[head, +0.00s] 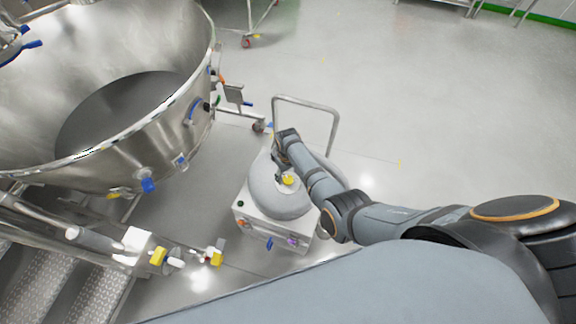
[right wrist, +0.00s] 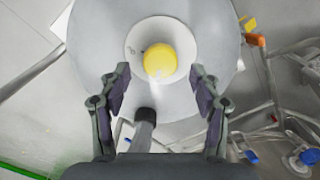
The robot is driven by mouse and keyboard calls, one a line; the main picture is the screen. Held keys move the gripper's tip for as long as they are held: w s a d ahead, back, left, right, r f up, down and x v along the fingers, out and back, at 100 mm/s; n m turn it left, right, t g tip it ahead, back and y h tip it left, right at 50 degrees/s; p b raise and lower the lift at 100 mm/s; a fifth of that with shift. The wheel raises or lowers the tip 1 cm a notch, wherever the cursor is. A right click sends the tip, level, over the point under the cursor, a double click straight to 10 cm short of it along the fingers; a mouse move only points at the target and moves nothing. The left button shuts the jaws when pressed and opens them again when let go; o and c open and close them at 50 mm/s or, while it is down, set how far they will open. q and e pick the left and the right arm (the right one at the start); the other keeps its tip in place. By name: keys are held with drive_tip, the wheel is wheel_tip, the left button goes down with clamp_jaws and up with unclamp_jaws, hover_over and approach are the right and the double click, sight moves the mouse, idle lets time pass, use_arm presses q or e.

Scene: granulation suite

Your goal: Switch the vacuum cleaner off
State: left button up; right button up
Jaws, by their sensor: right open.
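The vacuum cleaner (head: 283,200) stands on the floor, a white box base with a round grey lid and a metal push handle (head: 305,101). A yellow knob (head: 288,180) sits on a pale round plate on the lid. In the right wrist view the knob (right wrist: 160,62) lies ahead between my right gripper's fingers, the grey lid (right wrist: 205,25) around it. My right gripper (head: 280,167) is over the lid, its fingers (right wrist: 160,72) spread and empty. I cannot tell how far the fingertips are from the knob; no contact shows. My left gripper is out of view.
A large steel vessel (head: 178,138) with blue fittings stands close on the left. Steel pipework with yellow-handled valves (head: 215,257) and a tread-plate step (head: 45,280) are at lower left. The grey floor (head: 430,110) is clear to the right.

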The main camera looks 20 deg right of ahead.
sight(288, 179)
wheel_tip(288, 179, up, 10)
drive_tip(key=shift+f, duration=0.2)
idle(0.4)
